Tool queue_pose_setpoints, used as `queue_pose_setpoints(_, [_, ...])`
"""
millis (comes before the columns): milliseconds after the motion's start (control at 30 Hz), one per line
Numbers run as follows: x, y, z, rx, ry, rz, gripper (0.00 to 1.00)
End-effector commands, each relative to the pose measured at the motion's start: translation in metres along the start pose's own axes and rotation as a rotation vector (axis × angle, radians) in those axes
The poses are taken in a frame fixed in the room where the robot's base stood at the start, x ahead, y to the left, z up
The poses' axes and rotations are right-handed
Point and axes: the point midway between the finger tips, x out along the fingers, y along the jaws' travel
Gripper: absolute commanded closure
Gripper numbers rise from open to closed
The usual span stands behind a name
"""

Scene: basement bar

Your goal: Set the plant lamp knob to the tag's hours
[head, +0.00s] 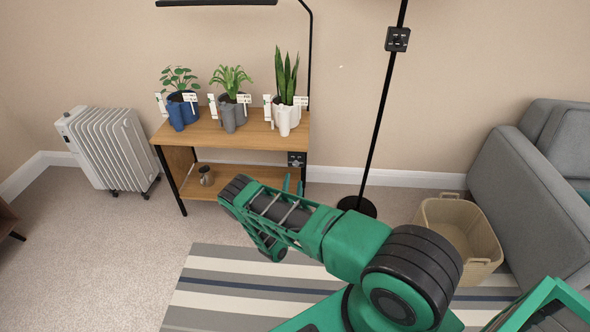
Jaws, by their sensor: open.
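A black plant lamp (217,3) reaches over three potted plants on a wooden shelf unit (203,135). A small dark control box (297,159) sits low at the unit's right side, below the top; its knob is too small to read. White tags stand at the blue pot (181,112), the grey pot (233,118) and the white pot (285,118); their writing is not legible. My gripper (293,184) is open, its two teal fingers pointing up just below the control box in the picture. Contact cannot be judged. My arm hides part of the lower shelf.
A black floor lamp pole (378,125) with another dark box (397,39) stands right of the shelf. A wicker basket (458,215) and grey sofa (530,195) are at right. A white radiator (110,148) stands left. A small watering can (206,175) is on the lower shelf.

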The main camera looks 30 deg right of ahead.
Motion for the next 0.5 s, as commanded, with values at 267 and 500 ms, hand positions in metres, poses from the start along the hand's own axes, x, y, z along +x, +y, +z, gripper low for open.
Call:
queue_pose_setpoints(267, [0.025,-0.001,0.002,0.006,-0.005,-0.003,0.55])
queue_pose_setpoints(500, [0.068,0.000,0.003,0.005,-0.006,-0.001,0.55])
